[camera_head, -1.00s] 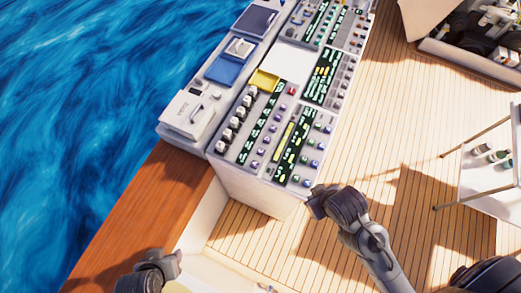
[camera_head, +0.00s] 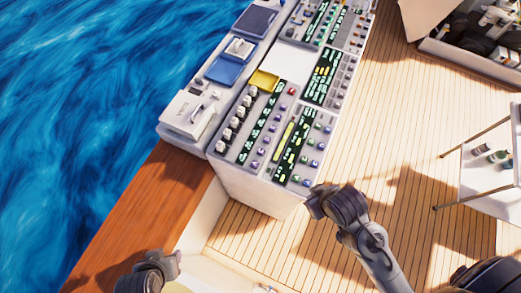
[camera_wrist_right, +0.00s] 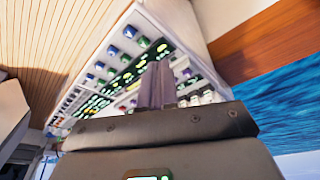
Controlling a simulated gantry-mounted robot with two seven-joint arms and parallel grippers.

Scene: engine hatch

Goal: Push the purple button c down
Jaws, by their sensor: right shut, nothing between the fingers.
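The control panel (camera_head: 222,143) has small purple buttons among green ones; some stand in a column left of the near green display (camera_head: 261,151), others at its right edge. Their letters are too small to read, so I cannot tell which is button c. Purple buttons (camera_wrist_right: 143,42) also show in the right wrist view. My right gripper (camera_head: 315,194) is just off the panel's near right corner, apart from the buttons. Its fingers (camera_wrist_right: 156,86) are together and empty in the wrist view. My left gripper (camera_head: 177,260) is low at the left, away from the panel; its fingers are unclear.
White switches (camera_head: 228,133) line the panel's left side, with a yellow block (camera_head: 265,79) behind. A wooden rail (camera_head: 150,215) and water lie left. The deck (camera_head: 400,120) to the right is open, with a white table (camera_head: 490,180) and a crate (camera_head: 470,62) beyond.

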